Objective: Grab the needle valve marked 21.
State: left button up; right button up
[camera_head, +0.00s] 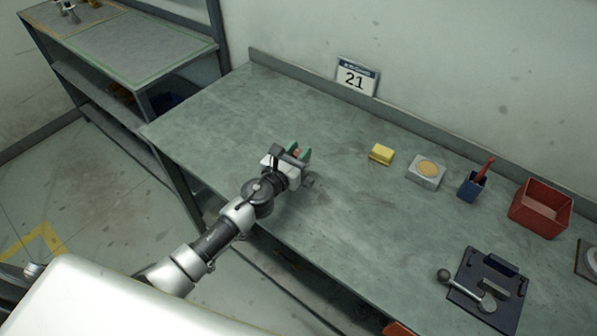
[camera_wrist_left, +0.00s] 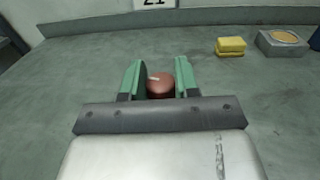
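The number 21 is on a white sign (camera_head: 357,78) standing at the back edge of the table; its lower part shows in the left wrist view (camera_wrist_left: 155,3). My left gripper (camera_head: 299,153) is low over the left half of the table, with green fingers that also show in the left wrist view (camera_wrist_left: 160,76). A reddish-brown round part (camera_wrist_left: 160,86), perhaps the valve's knob, sits between the fingers and fills the gap. I cannot tell whether they press on it. Any body below it is hidden. My right gripper is not in view.
On the table (camera_head: 250,110) to the right stand a yellow block (camera_head: 382,154), a grey box with a tan disc (camera_head: 427,171), a blue cup (camera_head: 470,187) with a red tool, a red bin (camera_head: 540,207) and a dark plate with a lever (camera_head: 487,290). The table's back left is clear.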

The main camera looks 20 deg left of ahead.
pick_arm(q)
grip_shut()
jog(key=shift+r, duration=0.15)
